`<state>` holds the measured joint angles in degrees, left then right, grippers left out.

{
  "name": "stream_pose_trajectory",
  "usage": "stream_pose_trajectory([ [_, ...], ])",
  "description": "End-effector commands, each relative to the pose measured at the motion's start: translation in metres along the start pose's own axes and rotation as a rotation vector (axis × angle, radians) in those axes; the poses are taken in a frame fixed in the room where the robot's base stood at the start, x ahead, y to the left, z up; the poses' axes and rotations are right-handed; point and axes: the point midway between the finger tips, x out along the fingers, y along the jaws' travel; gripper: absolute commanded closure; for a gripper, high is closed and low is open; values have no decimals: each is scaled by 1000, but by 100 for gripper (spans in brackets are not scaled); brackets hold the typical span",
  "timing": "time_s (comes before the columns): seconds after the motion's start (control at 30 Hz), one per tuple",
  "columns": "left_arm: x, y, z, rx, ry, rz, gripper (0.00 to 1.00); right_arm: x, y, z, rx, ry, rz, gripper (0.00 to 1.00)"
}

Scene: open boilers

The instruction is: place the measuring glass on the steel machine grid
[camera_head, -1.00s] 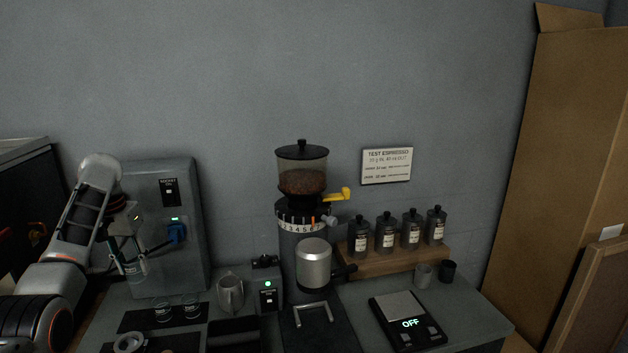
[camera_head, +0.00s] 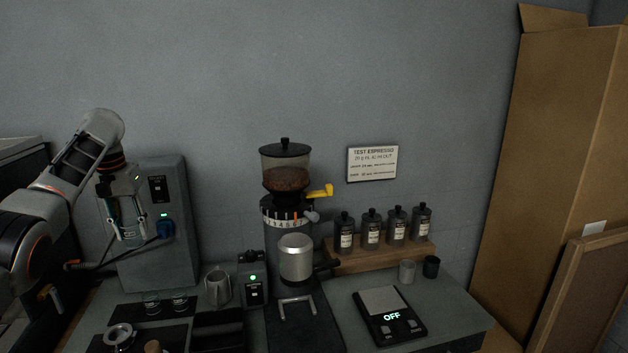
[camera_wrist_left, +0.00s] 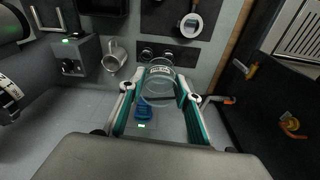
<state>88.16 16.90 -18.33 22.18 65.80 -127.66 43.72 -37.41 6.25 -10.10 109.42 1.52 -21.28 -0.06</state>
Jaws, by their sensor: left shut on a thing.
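The measuring glass (camera_wrist_left: 158,80) is clear, with a small white label. My left gripper (camera_wrist_left: 160,101) is shut on it, with the teal-edged fingers on either side. In the head view the left gripper (camera_head: 128,236) holds the glass up in front of the grey box at the left; the glass itself is faint there. A slotted steel grid (camera_wrist_left: 298,36) shows at the top right of the left wrist view, apart from the glass. I cannot make out the grid in the head view. My right gripper is not in view.
The grey box (camera_head: 172,250) with a blue fitting stands behind the left gripper. Small glasses (camera_head: 180,302) sit on a dark mat, near a steel jug (camera_head: 217,287). The grinder (camera_head: 290,215) and scale (camera_head: 390,316) stand farther right. A dark machine (camera_head: 22,165) is at far left.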

Motion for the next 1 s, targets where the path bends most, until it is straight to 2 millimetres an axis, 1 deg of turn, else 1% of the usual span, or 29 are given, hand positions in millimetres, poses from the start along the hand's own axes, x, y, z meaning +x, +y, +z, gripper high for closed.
stream_pose_trajectory([
  [0.03, -6, 2, -1, -4, 0, -1, 90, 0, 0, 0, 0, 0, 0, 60],
  [0.17, -13, 6, -3, -8, -2, -1, 90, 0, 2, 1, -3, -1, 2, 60],
  [0.33, -27, 13, -4, -11, 1, -3, 90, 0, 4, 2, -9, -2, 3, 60],
  [0.57, -34, 20, -4, -11, 2, -3, 90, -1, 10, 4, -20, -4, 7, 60],
  [0.77, -40, 26, -4, -9, 2, -3, 90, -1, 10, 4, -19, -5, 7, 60],
  [0.83, -48, 36, -4, -4, 1, -2, 90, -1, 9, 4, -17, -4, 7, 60],
  [1.0, -51, 42, -2, -2, 0, -2, 90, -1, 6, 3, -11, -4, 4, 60],
])
